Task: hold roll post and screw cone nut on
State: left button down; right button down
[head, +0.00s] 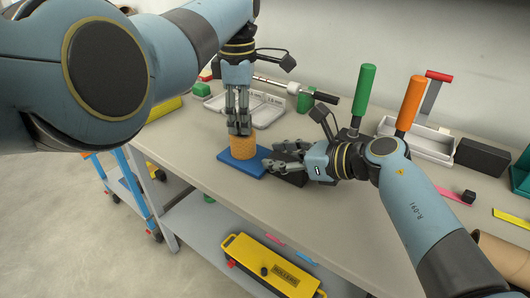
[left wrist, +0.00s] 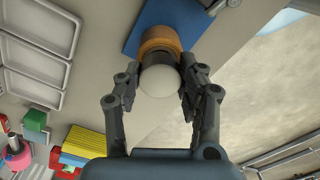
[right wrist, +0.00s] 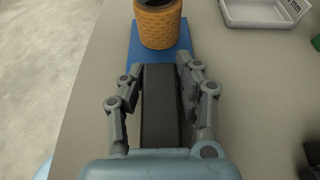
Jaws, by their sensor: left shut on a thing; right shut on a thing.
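An orange textured roll (head: 243,152) stands upright on a blue base plate (head: 240,166) near the table's front edge; the right wrist view shows them too, roll (right wrist: 158,22) and plate (right wrist: 134,50). My left gripper (head: 239,131) points down just above the roll. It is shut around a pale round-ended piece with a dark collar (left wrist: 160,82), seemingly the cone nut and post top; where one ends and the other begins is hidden. My right gripper (head: 275,158) comes in from the right, shut on a black bar (right wrist: 160,105) that extends from the blue plate.
A green handle (head: 363,90) and an orange handle (head: 409,104) stand upright behind my right arm. An open grey case (head: 265,112) lies behind the roll. A black block (head: 482,158) sits to the right. A yellow box (head: 270,266) is on the lower shelf.

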pick_arm(q)
jog(key=m, duration=1)
jog(key=shift+m, duration=0.3)
jog(key=m, duration=0.7)
jog(key=shift+m, duration=0.4)
jog(key=m, duration=1)
jog(key=shift+f, duration=0.1)
jog(key=m, duration=0.8)
jog(key=c, duration=0.7)
grip_release()
